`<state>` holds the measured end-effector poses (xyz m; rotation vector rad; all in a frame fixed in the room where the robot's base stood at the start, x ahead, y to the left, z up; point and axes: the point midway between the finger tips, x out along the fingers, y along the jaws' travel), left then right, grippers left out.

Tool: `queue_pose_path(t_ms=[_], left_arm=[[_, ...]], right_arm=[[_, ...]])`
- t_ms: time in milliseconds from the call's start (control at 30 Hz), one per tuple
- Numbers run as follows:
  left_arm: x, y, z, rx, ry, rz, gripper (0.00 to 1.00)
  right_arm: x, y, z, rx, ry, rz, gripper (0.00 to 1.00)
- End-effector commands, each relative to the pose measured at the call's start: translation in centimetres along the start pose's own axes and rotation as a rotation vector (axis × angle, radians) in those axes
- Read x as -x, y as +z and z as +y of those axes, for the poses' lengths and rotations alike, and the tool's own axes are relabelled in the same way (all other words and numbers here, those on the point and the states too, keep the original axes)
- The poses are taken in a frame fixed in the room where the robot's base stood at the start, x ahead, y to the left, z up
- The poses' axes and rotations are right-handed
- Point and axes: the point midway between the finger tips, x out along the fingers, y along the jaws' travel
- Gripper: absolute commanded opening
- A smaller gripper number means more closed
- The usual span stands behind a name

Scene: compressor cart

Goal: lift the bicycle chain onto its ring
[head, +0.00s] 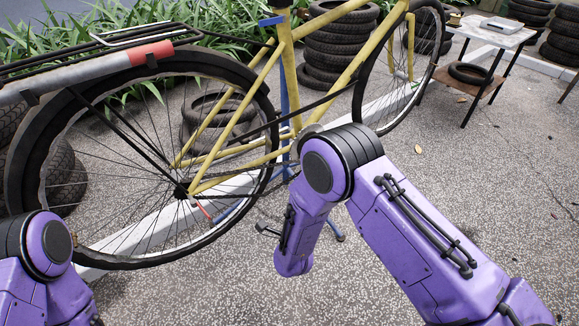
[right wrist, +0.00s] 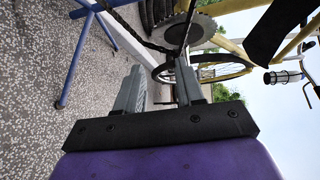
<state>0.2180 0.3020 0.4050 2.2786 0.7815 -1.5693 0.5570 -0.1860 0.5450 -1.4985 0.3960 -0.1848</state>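The yellow bicycle (head: 268,68) stands on its blue stand (head: 285,85). The toothed grey chain ring shows at the top of the right wrist view (right wrist: 208,27); my right arm mostly covers that area in the head view. A dark strand, seemingly the bicycle chain (right wrist: 132,33), runs beside the ring towards my fingertips. My right gripper (right wrist: 158,75) has its two fingers apart, with a gap between them. Its right-hand fingertip is close to the dark strand; I cannot tell whether they touch. My left gripper is outside both views; only my left arm shows.
The spoked rear wheel (head: 130,165) and its rack (head: 135,55) fill the left side. Tyre stacks (head: 338,45) stand behind the bicycle. A small table (head: 490,35) is at the back right. Speckled ground lies open at the right.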

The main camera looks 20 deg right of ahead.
Motion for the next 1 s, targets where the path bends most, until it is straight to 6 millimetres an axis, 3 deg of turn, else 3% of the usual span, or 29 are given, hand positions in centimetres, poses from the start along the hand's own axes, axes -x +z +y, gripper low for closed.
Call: queue_pose_path(t_ms=[33, 133, 600, 767, 1000], left_arm=[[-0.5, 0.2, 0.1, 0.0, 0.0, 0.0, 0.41], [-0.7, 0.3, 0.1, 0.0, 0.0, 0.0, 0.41], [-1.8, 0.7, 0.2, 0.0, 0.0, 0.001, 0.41], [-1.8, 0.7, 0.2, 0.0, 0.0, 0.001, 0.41], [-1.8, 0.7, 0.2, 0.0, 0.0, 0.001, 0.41]], right_arm=[[-0.7, 1.9, -1.5, -0.128, -0.071, 0.0, 0.38], [-1.5, 3.5, -3.6, -0.285, -0.144, 0.005, 0.38], [-10.4, 3.0, -5.0, -0.298, -0.149, 0.01, 0.38], [-11.6, 2.9, -5.3, -0.294, -0.147, 0.009, 0.38], [-11.7, 2.9, -5.3, -0.293, -0.146, 0.008, 0.34]])
